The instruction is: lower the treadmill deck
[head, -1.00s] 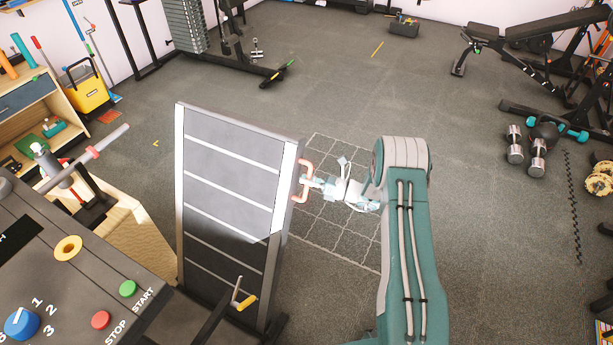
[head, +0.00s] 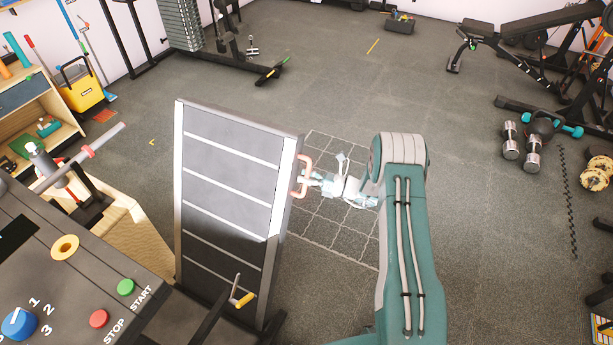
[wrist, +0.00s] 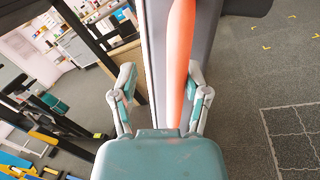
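The treadmill deck (head: 228,190) stands folded up, close to upright, with a dark face and pale stripes. An orange-pink handle (head: 303,176) sticks out from its right edge. My gripper (head: 314,181) is at this handle on the deck's right side. In the wrist view the handle (wrist: 181,60) runs between the two spread fingers of my gripper (wrist: 161,92), closer to the right finger. A gap shows on the left. Whether a finger touches the handle is unclear. A yellow-tipped lever (head: 243,299) sits at the deck's lower end.
The treadmill console (head: 65,285) with a blue dial, red and green buttons is at lower left. A floor grid (head: 335,215) lies behind the deck and my arm. Dumbbells (head: 522,147) and a bench (head: 525,30) stand to the right. The middle floor is clear.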

